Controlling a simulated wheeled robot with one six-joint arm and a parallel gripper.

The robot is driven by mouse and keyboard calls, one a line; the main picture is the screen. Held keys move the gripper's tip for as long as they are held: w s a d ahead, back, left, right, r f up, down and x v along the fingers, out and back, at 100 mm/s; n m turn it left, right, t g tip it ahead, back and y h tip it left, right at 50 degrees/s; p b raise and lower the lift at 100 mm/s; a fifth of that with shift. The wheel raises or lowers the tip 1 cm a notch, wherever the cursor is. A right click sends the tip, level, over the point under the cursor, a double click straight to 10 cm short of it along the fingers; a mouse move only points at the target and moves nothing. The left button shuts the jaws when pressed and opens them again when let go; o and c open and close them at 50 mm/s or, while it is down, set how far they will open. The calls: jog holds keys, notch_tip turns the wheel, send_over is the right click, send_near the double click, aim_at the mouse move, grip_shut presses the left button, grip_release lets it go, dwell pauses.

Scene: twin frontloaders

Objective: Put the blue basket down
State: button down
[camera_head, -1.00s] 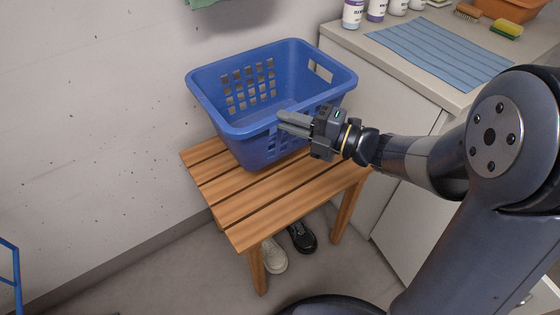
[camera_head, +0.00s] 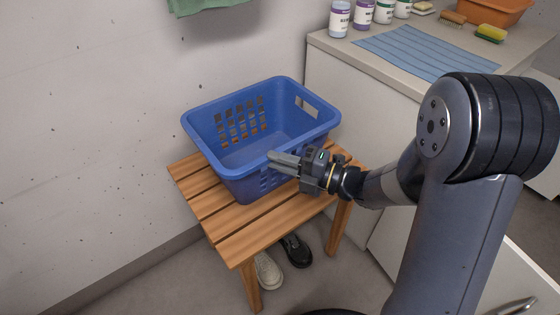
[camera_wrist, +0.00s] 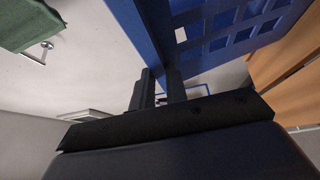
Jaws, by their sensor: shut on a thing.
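The blue basket (camera_head: 244,180) is a plastic laundry basket with slotted walls, upright and empty as far as I can see. It is at or just above the slatted wooden bench (camera_head: 232,246) by the wall; I cannot tell whether its bottom fully rests on the slats. My gripper (camera_head: 284,161) is shut on the near rim of the basket, coming from the right. In the wrist view the fingers (camera_wrist: 160,92) close on the blue rim, and the basket wall (camera_wrist: 225,30) fills the upper right.
A counter (camera_head: 345,55) with several bottles, a striped blue cloth (camera_head: 420,52), a sponge (camera_head: 491,33) and an orange tub (camera_head: 492,10) stands right of the bench. Shoes (camera_head: 296,250) are under the bench. A green cloth (camera_head: 205,5) hangs on the wall.

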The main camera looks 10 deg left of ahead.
jog(key=c, duration=1.4)
grip_release()
jog(key=s+d+p, duration=0.1)
jog(key=s+d, duration=0.1)
jog(key=d, duration=1)
jog(key=shift+a+f, duration=0.1)
